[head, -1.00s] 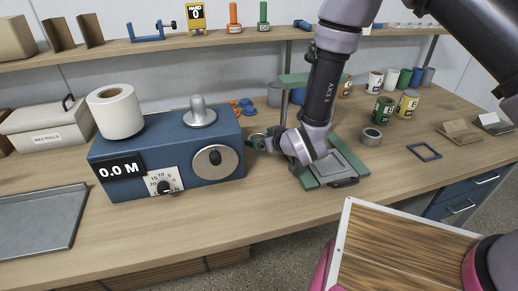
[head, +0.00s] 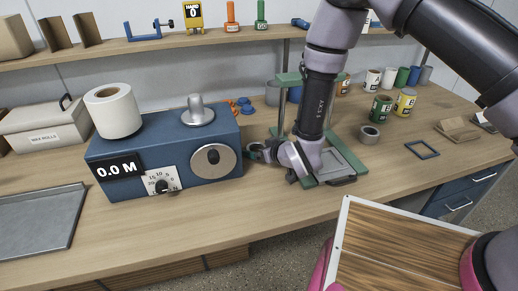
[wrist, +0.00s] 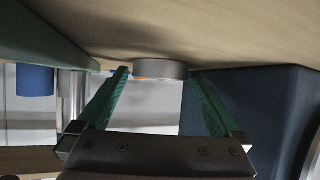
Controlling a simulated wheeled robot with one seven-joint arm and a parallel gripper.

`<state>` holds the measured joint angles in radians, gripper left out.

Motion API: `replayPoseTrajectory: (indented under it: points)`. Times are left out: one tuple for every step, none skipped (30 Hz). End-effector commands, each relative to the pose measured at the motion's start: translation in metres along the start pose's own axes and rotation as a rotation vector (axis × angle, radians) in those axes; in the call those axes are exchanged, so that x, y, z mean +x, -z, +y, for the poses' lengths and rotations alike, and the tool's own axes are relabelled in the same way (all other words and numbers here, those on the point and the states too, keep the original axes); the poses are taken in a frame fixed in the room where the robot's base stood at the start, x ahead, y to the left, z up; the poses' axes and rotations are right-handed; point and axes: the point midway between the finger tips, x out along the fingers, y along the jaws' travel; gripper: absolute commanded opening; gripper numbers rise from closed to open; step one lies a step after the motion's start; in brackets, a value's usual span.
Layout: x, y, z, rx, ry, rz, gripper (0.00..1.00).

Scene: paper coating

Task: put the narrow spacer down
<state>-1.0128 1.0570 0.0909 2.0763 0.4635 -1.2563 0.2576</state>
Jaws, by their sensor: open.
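The narrow spacer is most likely the short grey ring (wrist: 160,69) in the wrist view. It lies against the wooden bench top, which fills the top of that inverted view. My gripper (wrist: 160,73) has its green fingers spread, one on each side of the ring, with small gaps at the tips. In the head view my gripper (head: 257,151) is low over the bench, just right of the blue machine (head: 135,163). The wrist hides much of the ring there.
A green-framed stand (head: 347,160) is close behind and right of my wrist. Orange and blue pieces (head: 243,107) lie behind the machine. A grey tape-like ring (head: 369,134), cans (head: 381,107) and a blue square frame (head: 422,149) are to the right. The bench front is clear.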

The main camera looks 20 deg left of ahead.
Motion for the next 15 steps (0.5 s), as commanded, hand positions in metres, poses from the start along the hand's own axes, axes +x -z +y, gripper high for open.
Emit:
replayPoseTrajectory:
  points:
    - [-0.001, 0.002, 0.0, 0.0, 0.0, 0.001, 1.0]
    - [-0.002, 0.004, 0.0, 0.0, 0.0, 0.001, 1.0]
    - [-0.005, 0.003, 0.0, 0.0, 0.0, 0.0, 1.0]
    - [-0.009, 0.002, 0.0, 0.0, 0.0, -0.001, 1.0]
    - [-0.013, 0.002, 0.0, 0.0, 0.0, -0.001, 1.0]
    - [-0.02, 0.002, 0.001, 0.0, -0.001, -0.002, 1.0]
    - [-0.025, 0.003, 0.001, 0.0, -0.001, -0.001, 1.0]
    - [-0.032, 0.003, 0.001, 0.0, -0.002, -0.002, 1.0]
    - [-0.041, 0.002, 0.001, 0.0, -0.001, -0.002, 1.0]
    - [-0.048, 0.002, 0.0, 0.0, 0.0, -0.002, 1.0]
    - [-0.055, 0.003, 0.0, -0.001, 0.001, -0.002, 1.0]
    - [-0.064, 0.002, 0.0, 0.0, 0.0, -0.002, 1.0]
    - [-0.07, 0.002, 0.001, 0.0, -0.001, -0.002, 1.0]
    - [-0.076, 0.003, 0.0, 0.0, 0.0, -0.001, 1.0]
    - [-0.084, 0.003, 0.0, 0.0, 0.0, -0.001, 1.0]
